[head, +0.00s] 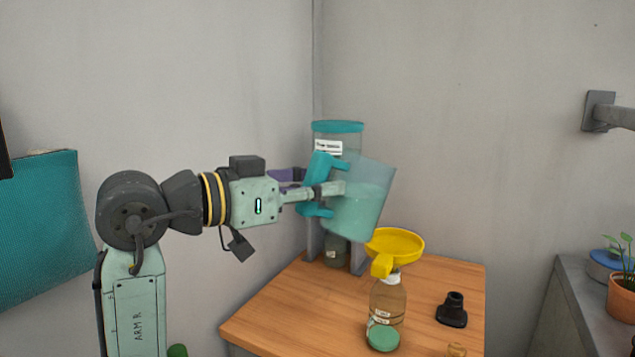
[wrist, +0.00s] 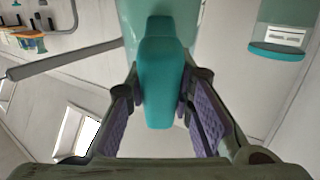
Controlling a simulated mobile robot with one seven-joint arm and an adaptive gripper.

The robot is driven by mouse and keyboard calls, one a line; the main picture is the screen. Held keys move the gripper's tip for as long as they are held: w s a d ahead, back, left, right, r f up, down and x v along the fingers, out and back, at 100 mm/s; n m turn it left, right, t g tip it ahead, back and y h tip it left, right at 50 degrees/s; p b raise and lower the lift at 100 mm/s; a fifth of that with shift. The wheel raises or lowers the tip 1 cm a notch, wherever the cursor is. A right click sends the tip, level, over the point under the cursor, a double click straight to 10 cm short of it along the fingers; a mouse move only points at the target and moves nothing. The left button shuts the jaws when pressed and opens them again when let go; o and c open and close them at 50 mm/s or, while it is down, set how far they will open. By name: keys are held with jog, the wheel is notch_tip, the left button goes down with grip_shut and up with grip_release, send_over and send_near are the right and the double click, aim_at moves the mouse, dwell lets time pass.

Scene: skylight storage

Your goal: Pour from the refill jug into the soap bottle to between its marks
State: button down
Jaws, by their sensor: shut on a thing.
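The refill jug (head: 362,198) is a clear jug with a teal handle and pale green liquid inside. My gripper (head: 325,190) is shut on its handle, which also shows between the purple finger pads in the wrist view (wrist: 162,80). The jug is tilted to the right, above and slightly left of a yellow funnel (head: 396,243). The funnel sits in the neck of the soap bottle (head: 388,298), which stands upright on the table. Green shows at the bottle's bottom, and pale labels are on its side. No stream is visible between jug and funnel.
A tall clear dispenser with a teal lid (head: 337,127) stands behind the jug on the wooden table (head: 290,305). A black pump head (head: 453,310) lies right of the bottle. A potted plant (head: 622,295) is on a grey counter at right.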

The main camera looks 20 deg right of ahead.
notch_tip(320, 180, down, 2)
jog(key=shift+f+b, duration=0.1)
jog(key=shift+b, duration=0.55)
jog(key=shift+w+r+p, duration=0.1)
jog(key=shift+r+p, duration=0.5)
jog(key=shift+p, duration=0.35)
notch_tip(320, 180, up, 3)
jog(key=y+p, duration=0.2)
jog(key=p, duration=0.3)
jog(key=shift+d+f+y, duration=0.1)
jog(key=shift+y, duration=0.2)
jog(key=shift+f, duration=0.3)
jog(key=shift+f+b, duration=0.95)
jog(key=shift+f, duration=0.35)
jog(key=shift+r+p, duration=0.15)
jog(key=shift+p, duration=0.15)
jog(key=shift+d+r+g+y+p, duration=0.1)
jog(key=shift+g+y+p, duration=0.2)
jog(key=shift+p, duration=0.25)
